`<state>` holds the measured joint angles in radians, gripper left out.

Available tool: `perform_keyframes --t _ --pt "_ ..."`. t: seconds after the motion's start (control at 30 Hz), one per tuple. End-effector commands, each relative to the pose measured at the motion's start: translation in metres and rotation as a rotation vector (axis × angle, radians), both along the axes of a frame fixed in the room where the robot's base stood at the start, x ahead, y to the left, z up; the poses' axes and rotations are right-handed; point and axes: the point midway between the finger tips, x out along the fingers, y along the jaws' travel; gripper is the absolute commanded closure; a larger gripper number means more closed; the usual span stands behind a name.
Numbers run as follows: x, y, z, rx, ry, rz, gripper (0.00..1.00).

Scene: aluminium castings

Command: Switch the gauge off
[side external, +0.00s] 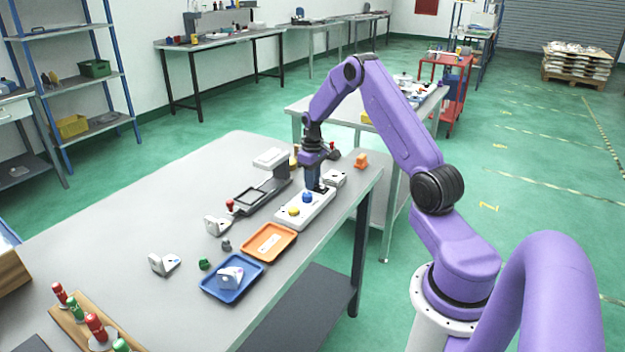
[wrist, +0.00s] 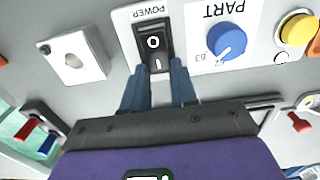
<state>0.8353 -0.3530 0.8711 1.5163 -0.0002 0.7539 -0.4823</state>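The white control box (side external: 318,208) stands on the grey bench, with a blue knob (side external: 307,197) and a yellow button (side external: 294,211). In the wrist view its black rocker switch (wrist: 154,48) is marked O and I, under the label POWER. The blue knob (wrist: 227,41) labelled PART and the yellow button (wrist: 297,28) lie to its right. I cannot tell which side of the rocker is pressed in. My gripper (wrist: 160,72) is at the I end of the rocker, its two blue fingers apart with nothing held. Whether the fingertips touch the switch is unclear.
A grey stand with a white head (side external: 271,158) is left of the box. An orange tray (side external: 269,257) and a blue tray (side external: 210,290) holding a casting lie nearer. Loose castings (side external: 164,263) and a board of red and green handles (side external: 75,320) are farther left.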

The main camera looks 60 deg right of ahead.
Motion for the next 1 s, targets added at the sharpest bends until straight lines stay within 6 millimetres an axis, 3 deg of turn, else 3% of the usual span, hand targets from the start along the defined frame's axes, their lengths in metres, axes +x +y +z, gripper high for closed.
perform_keyframes --t 0.6,1.0 --pt "-0.0074 0.0016 0.0051 0.007 -0.252 0.001 1.00" --pt "-0.0084 0.0012 0.0057 0.001 -0.294 0.002 1.00"
